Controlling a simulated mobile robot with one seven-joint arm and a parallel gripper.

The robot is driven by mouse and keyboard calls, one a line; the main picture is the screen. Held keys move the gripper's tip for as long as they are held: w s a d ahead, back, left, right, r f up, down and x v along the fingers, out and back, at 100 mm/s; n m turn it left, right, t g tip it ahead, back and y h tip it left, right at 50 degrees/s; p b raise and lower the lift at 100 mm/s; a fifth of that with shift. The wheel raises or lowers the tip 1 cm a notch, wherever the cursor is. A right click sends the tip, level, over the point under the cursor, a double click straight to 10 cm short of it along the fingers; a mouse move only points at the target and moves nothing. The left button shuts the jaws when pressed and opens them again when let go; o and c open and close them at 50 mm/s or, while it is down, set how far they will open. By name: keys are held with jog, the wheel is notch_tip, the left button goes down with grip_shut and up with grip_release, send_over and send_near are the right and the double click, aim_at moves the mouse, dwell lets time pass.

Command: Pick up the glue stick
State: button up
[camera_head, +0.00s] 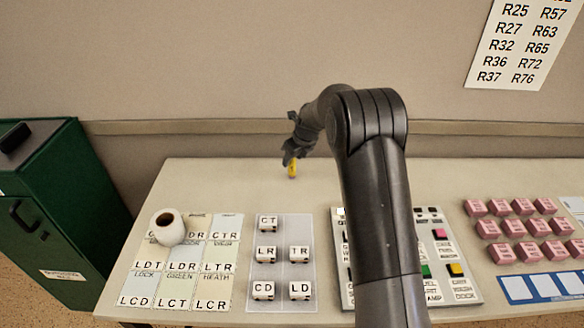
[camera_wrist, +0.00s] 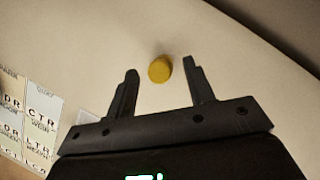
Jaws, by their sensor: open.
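A yellow glue stick (camera_head: 292,170) stands on the table near its back edge. In the wrist view the glue stick (camera_wrist: 160,69) shows from above as a round yellow top. My gripper (camera_head: 288,158) is at the glue stick in the head view and partly covers it. In the wrist view my gripper (camera_wrist: 160,78) is open, with the yellow top between the tips of its two fingers and a gap on each side. I cannot tell the height of the fingertips against the glue stick.
The table (camera_head: 215,185) is bare around the glue stick. In front are a white roll (camera_head: 167,227), lettered cards, a grey tray with lettered blocks (camera_head: 267,254), a button panel (camera_head: 462,289) and pink blocks (camera_head: 522,206). A green cabinet (camera_head: 60,210) stands left; the wall is behind.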

aim_at(292, 167)
jog(key=x, duration=0.3)
jog(key=shift+d, duration=0.1)
jog(key=shift+r, duration=0.1)
grip_shut()
